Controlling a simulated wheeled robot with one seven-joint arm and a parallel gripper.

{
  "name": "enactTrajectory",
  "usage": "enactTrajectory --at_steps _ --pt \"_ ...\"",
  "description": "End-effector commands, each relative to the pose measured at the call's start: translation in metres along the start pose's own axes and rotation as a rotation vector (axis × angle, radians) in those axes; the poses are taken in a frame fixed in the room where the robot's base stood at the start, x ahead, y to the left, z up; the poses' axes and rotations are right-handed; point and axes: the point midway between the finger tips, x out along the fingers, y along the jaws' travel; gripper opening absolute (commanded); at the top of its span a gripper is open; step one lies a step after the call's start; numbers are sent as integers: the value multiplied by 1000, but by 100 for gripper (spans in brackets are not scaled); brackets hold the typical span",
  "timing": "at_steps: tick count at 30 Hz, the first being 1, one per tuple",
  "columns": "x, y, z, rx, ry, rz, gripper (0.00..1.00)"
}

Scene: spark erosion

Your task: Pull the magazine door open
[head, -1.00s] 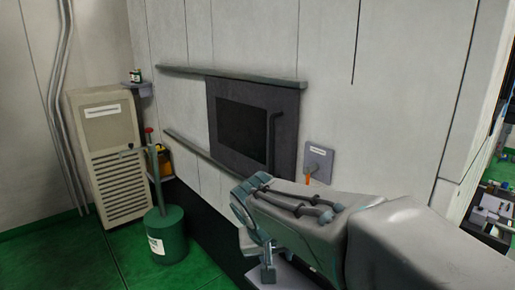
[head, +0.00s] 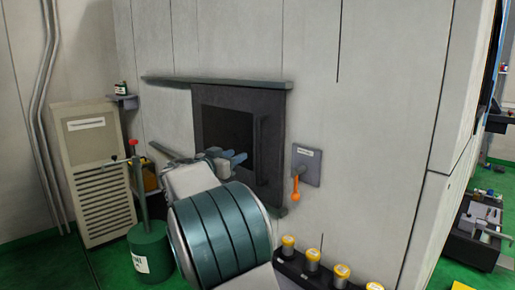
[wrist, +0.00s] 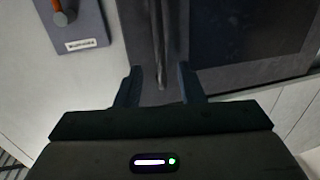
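The magazine door (head: 273,110) is a dark grey panel with a black window, set in the pale machine wall between an upper and a lower rail. Its dark vertical bar handle (head: 258,150) is on the right side of the panel. My gripper (head: 240,158) is in front of the door, just left of the handle in the head view. In the wrist view, my gripper (wrist: 160,80) is open, and the handle (wrist: 158,40) shows between and beyond its two fingers. I cannot tell whether the fingers reach around the bar. My arm hides the door's lower left and much of the lower rail.
A label plate (head: 306,165) with an orange lever (head: 296,190) is right of the door. Several yellow-capped canisters (head: 312,262) stand low in front. A green drum (head: 150,252) and a beige cabinet (head: 98,170) stand at the left. The upper rail (head: 220,82) juts from the wall.

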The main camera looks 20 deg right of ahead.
Motion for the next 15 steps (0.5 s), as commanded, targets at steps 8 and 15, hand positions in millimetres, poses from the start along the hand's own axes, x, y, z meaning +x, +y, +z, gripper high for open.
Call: enactTrajectory --at_steps 8,15 --pt "60 2 -4 -4 -2 5 35" --pt "103 2 -2 -4 -3 3 35"
